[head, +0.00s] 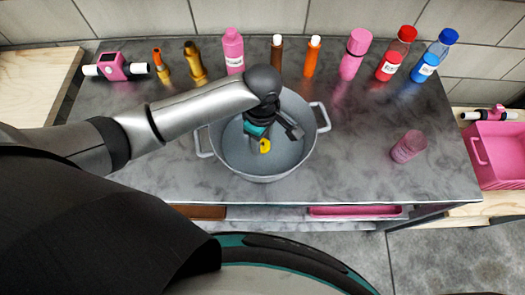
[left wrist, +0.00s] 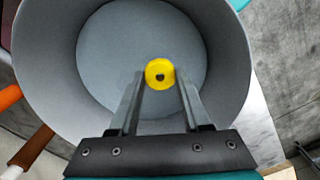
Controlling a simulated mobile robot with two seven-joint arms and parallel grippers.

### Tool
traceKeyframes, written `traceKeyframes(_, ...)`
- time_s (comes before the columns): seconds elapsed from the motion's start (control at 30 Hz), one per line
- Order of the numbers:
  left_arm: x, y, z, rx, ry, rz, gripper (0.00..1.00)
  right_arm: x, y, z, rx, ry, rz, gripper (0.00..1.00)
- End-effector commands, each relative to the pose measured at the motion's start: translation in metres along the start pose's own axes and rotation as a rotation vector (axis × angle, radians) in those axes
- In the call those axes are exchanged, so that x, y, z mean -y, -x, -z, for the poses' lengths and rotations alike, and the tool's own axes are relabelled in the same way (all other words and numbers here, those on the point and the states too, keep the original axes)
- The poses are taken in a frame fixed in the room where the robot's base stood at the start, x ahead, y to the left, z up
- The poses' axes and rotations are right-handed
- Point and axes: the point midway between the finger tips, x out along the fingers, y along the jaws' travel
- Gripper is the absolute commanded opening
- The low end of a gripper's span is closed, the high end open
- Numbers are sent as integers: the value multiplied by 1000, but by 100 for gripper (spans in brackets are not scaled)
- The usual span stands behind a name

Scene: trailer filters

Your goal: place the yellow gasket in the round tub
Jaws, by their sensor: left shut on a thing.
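The round tub (head: 305,156) is a grey metal pot with two side handles on the counter, and its inside fills much of the left wrist view (left wrist: 226,70). The yellow gasket (head: 265,146) is a small ring with a dark centre hole. It shows between the fingertips in the left wrist view (left wrist: 160,65). My left gripper (head: 267,141) points down over the tub's opening and is shut on the gasket, with the tub floor below it. How far the gasket is above the floor is hard to tell. My right gripper is not in view.
Several bottles and tubes line the counter's back edge, among them a red bottle (head: 395,54) and a blue bottle (head: 434,57). A pink jar (head: 408,147) stands right of the tub. A pink basket (head: 500,154) is at the far right. The counter front is clear.

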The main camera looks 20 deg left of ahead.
Motion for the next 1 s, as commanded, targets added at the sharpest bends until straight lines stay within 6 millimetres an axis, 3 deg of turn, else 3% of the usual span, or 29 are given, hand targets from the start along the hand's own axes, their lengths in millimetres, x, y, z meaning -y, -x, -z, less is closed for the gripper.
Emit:
traceKeyframes(0.47,0,-59,0,0,-1,0,0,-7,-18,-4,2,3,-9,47)
traceKeyframes(0.9,0,-65,-1,1,-1,-1,0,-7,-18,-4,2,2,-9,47)
traceKeyframes(0.93,0,-66,-1,1,-1,-1,48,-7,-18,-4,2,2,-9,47)
traceKeyframes(1.0,0,-65,-1,1,-2,-2,56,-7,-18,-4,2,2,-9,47)
